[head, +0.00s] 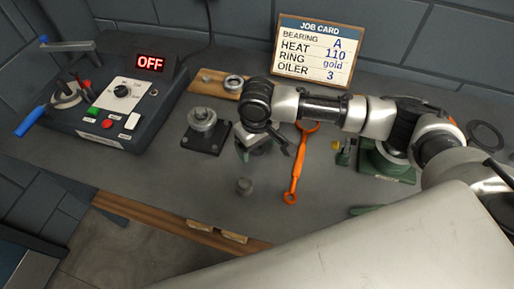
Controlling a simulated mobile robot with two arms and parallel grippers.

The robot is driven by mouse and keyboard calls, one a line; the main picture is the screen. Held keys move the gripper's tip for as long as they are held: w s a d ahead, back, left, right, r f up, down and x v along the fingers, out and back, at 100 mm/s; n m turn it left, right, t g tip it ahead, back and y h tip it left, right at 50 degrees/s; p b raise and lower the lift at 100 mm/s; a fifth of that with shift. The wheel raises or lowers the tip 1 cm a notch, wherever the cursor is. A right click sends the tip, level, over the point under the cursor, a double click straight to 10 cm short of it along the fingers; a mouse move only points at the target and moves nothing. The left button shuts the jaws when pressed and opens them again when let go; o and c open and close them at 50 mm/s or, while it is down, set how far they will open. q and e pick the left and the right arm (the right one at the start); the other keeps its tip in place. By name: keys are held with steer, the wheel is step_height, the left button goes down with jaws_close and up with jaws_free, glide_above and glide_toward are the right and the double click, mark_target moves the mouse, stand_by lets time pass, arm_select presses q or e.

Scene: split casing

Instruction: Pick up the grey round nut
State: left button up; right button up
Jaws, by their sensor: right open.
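A small grey round piece (244,186), which looks like the nut, lies on the grey bench near its front edge. It is small, so I cannot make out a hole or thread. My right gripper (262,151) hangs above the bench, just behind and a little right of this piece in the picture, apart from it. Its jaws are open and point down, with nothing seen between them. The wrist hides part of the bench behind it. My left gripper is not in view.
An orange wrench (295,172) lies right of my gripper. A dark block with a round metal part (202,121) stands left. A wooden board (213,92) carries round parts. A control box (105,105) reads OFF. A job card (316,52) stands behind. Green parts (385,167) are right.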

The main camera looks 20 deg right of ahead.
steer(key=shift+f, duration=0.25)
steer(key=c, duration=1.1)
steer(key=shift+o, duration=0.2)
steer(key=shift+r, duration=0.1)
